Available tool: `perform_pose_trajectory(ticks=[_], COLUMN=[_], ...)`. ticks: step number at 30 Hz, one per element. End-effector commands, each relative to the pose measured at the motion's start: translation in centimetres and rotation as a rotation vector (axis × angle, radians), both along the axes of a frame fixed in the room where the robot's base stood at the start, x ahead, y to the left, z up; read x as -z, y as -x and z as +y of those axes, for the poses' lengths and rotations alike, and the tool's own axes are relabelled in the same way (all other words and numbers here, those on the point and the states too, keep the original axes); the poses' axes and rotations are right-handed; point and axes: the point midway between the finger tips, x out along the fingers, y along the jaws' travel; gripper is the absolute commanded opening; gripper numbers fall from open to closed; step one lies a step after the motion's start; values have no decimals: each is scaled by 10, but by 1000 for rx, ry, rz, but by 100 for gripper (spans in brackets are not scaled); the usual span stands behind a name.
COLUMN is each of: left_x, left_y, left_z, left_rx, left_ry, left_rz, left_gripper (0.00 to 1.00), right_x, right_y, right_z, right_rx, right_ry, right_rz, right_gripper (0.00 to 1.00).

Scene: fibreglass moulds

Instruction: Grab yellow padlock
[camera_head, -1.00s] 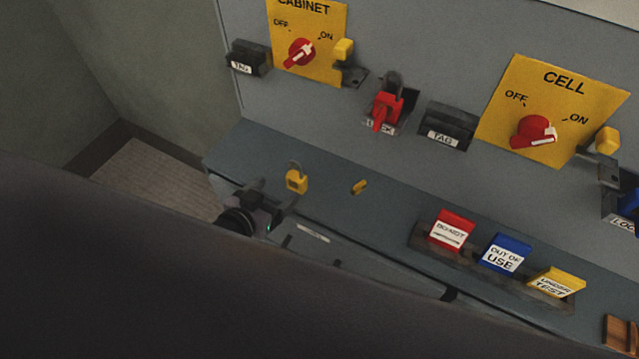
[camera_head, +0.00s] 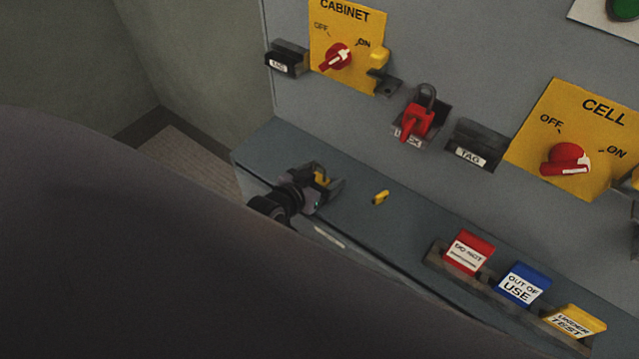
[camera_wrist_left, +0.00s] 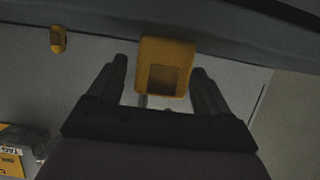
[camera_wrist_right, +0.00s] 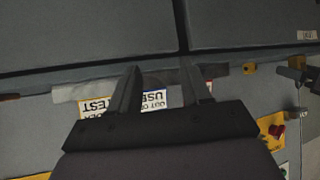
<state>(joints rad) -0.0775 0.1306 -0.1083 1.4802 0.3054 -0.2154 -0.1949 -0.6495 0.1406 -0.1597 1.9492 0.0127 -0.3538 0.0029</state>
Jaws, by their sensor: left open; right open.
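The yellow padlock (camera_head: 321,178) sits on the grey ledge, mostly hidden by my left gripper (camera_head: 324,184) in the head view. In the left wrist view the padlock's yellow body (camera_wrist_left: 167,50) shows between the two fingers of my left gripper (camera_wrist_left: 160,67). The fingers are open on either side of it, with a visible gap at the left finger. Its shackle is mostly hidden. My right gripper (camera_wrist_right: 160,66) is open and empty in its wrist view, and it is outside the head view.
A small yellow piece (camera_head: 380,197) lies on the ledge right of the padlock. Red (camera_head: 468,250), blue (camera_head: 523,281) and yellow (camera_head: 575,321) tags stand in a holder further right. A red padlock (camera_head: 418,119) hangs on the panel behind. My dark arm covers the lower left.

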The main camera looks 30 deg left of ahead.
Motion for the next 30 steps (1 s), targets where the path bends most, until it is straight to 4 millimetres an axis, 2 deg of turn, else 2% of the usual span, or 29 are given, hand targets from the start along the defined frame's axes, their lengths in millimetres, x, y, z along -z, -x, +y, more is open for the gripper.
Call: perform_pose_trajectory(ticks=[3, 11, 14, 15, 17, 30], left_x=[3, 4, 4, 4, 4, -4], left_y=[-8, -9, -9, -9, -9, -9], left_z=[-1, -2, -2, -2, -2, -2], left_rx=[0, 0, 0, 0, 0, 0], left_ry=[0, 0, 0, 0, 1, 1], left_rz=[-1, 0, 0, 0, 0, -2], left_gripper=[79, 79, 49, 36, 19, 18], right_x=[2, 1, 1, 1, 1, -1], right_y=[0, 0, 0, 0, 0, 0], right_z=[0, 0, 0, 0, 0, 0], right_rx=[0, 1, 1, 1, 0, 1], right_ry=[0, -1, -1, -1, 0, -1], right_rz=[0, 0, 0, 0, 0, -1], right_gripper=[48, 48, 48, 48, 48, 48])
